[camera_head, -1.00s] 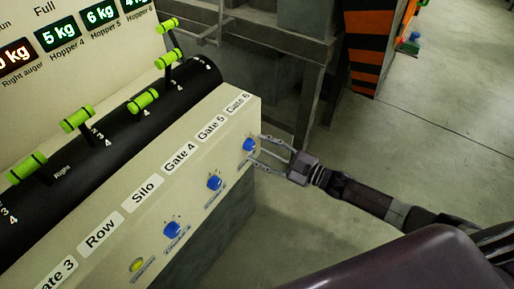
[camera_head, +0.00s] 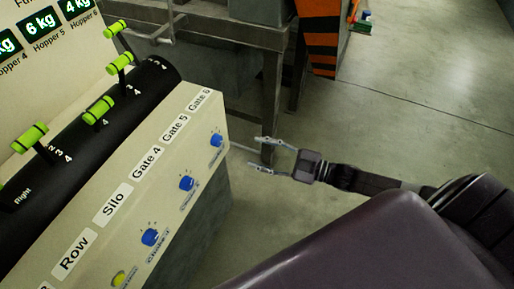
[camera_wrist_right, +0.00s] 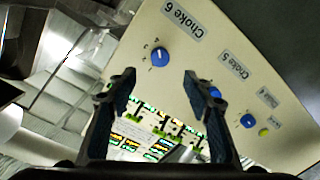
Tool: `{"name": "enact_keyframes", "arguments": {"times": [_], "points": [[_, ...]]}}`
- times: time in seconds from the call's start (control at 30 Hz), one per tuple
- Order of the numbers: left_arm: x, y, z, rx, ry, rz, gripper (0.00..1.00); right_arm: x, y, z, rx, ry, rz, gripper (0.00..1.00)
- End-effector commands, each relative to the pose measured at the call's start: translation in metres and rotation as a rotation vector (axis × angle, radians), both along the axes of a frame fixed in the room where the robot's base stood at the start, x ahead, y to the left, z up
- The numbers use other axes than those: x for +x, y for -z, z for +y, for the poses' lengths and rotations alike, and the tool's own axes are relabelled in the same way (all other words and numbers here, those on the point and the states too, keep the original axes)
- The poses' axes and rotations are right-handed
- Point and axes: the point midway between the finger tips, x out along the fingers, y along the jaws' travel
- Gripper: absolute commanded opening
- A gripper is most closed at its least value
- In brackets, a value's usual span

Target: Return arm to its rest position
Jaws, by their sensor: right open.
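My right gripper (camera_head: 262,156) is open and empty in the head view, to the right of the control console (camera_head: 208,118) and apart from it. Its arm comes in from the lower right. In the right wrist view the two open fingers (camera_wrist_right: 160,85) have nothing between them that they touch. Beyond them is the console face with a blue knob (camera_wrist_right: 160,57) by the label "Choke 6" (camera_wrist_right: 182,20). In the head view the blue knob nearest the gripper (camera_head: 216,140) is at the console's far end. My left gripper is not in view.
Green-handled levers (camera_head: 100,110) stand along the console's black top. A metal frame (camera_head: 272,85) stands behind the gripper, and an orange and black striped post (camera_head: 321,35) is further back. The concrete floor (camera_head: 430,90) at right is open.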

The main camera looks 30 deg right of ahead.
Motion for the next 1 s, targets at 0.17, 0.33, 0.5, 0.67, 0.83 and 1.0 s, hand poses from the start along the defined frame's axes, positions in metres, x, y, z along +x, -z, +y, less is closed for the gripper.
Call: {"name": "enact_keyframes", "arguments": {"times": [0.17, 0.33, 0.5, 0.67, 0.83, 1.0], "points": [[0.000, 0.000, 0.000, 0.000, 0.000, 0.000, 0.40, 0.000, 0.000, 0.000, 0.000, 0.000, 0.000, 0.46], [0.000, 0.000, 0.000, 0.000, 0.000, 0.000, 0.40, 0.002, 0.017, -0.006, -0.006, 0.039, 0.030, 0.46], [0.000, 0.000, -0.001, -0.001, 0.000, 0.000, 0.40, 0.000, 0.102, -0.037, -0.040, 0.233, 0.200, 0.46], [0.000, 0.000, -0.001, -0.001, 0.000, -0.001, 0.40, -0.040, 0.215, -0.066, -0.084, 0.451, 0.454, 0.46], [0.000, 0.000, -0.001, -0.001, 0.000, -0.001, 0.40, -0.121, 0.318, -0.073, -0.126, 0.625, 0.737, 0.46], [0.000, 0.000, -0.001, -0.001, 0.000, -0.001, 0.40, -0.225, 0.395, -0.054, -0.163, 0.744, 1.019, 0.46]]}}
